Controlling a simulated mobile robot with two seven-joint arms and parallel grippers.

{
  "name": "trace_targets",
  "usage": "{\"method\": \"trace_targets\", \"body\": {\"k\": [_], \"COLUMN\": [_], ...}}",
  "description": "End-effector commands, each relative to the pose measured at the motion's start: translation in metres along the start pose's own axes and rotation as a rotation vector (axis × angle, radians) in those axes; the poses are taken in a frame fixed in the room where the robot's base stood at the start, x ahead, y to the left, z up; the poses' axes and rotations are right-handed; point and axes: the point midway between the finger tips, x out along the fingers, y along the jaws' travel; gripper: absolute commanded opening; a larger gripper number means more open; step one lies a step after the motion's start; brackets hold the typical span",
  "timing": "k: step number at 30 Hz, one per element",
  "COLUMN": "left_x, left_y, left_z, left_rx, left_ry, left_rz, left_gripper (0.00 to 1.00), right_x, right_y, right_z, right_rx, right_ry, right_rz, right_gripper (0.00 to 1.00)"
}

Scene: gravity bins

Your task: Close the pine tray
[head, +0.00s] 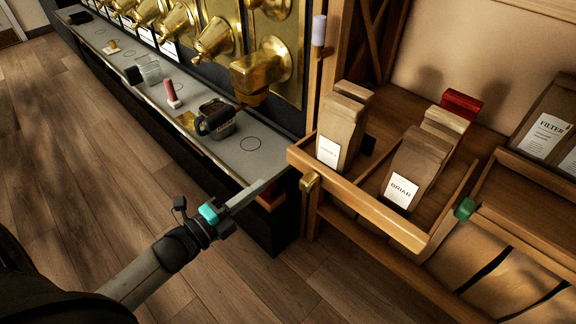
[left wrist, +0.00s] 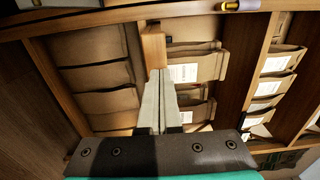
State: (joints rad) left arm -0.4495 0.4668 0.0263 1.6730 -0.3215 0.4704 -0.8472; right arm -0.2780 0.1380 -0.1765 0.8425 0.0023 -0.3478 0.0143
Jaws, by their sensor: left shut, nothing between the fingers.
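A light wooden tray, which I take as the pine tray (head: 358,205), stands out from the shelf in the head view. Its front rail runs from the counter's end down to the right. Brown paper bags (head: 340,128) stand in it, one labelled BRIAR (head: 415,170). My left gripper (head: 262,183) is shut and empty, left of the tray's front left corner and apart from it in the head view. In the left wrist view the shut fingers (left wrist: 159,74) point at the end of a wooden bar (left wrist: 153,45); I cannot tell whether they touch it. My right gripper is not in view.
A grey counter (head: 195,95) with a dark cup (head: 217,118) and a red-pink bottle (head: 171,94) lies to the left, below brass dispensers (head: 215,38). A brass knob (head: 309,181) and a green knob (head: 465,208) stick out by the shelf. The floor in front is clear.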

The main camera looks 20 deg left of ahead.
Motion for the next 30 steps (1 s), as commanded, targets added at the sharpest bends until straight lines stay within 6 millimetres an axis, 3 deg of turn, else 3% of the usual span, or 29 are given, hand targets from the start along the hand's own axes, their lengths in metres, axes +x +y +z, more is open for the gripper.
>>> {"method": "trace_targets", "body": {"k": [6,15,21,30], "left_x": [0.041,0.083,0.096,0.098], "left_y": [0.0,0.001,0.0,0.0], "left_z": [0.0,0.001,0.0,0.0], "left_rx": [0.002,0.002,0.001,0.0], "left_ry": [0.002,0.0,0.0,0.0], "left_rz": [-0.004,-0.001,0.0,0.001], "left_gripper": [0.0,0.0,0.0,0.0], "right_x": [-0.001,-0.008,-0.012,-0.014], "right_y": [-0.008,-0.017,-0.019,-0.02], "right_z": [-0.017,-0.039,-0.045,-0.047], "right_rx": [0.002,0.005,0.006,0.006], "right_ry": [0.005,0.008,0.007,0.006], "right_rz": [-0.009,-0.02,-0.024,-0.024], "right_gripper": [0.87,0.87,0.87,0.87]}}
